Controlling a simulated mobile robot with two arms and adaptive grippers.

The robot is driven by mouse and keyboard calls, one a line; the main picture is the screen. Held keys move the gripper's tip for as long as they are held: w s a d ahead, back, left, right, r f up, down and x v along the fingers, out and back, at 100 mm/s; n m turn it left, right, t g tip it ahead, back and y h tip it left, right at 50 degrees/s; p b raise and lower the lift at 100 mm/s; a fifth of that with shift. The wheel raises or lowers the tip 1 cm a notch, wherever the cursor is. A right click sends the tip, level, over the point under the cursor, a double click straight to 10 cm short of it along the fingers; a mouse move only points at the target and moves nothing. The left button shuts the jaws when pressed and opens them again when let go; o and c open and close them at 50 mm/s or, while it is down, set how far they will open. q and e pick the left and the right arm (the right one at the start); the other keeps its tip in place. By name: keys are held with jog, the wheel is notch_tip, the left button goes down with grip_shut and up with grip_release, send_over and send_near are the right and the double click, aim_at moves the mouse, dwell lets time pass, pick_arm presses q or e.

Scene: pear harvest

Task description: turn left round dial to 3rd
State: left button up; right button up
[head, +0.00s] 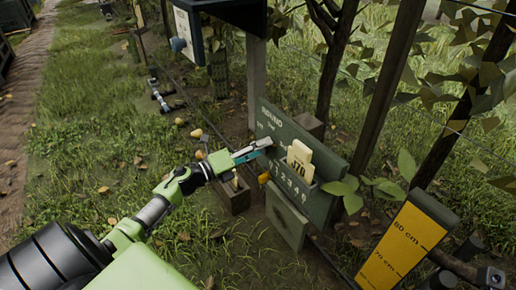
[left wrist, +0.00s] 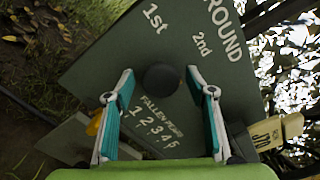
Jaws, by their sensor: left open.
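The dark round dial (left wrist: 161,78) sits on the dark green board in the left wrist view. The board (head: 330,163) stands upright on the ground in the head view, with "ROUND" lettered on it. In the wrist view, "1st" and "2nd" show on the board; no "3rd" label shows, and I cannot read where the dial points. My left gripper (head: 266,146) is open in front of the board. In the wrist view its teal-padded fingers lie on either side of the dial, with gaps showing. The dial is hidden behind the gripper in the head view.
A wooden box (head: 231,190) stands below my gripper. A yellow measuring board (head: 397,248) is at lower right. Posts and vines stand behind; grass lies open left.

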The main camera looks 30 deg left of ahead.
pick_arm(q)
jog(key=v, duration=1.2)
jog(key=shift+d, duration=0.1)
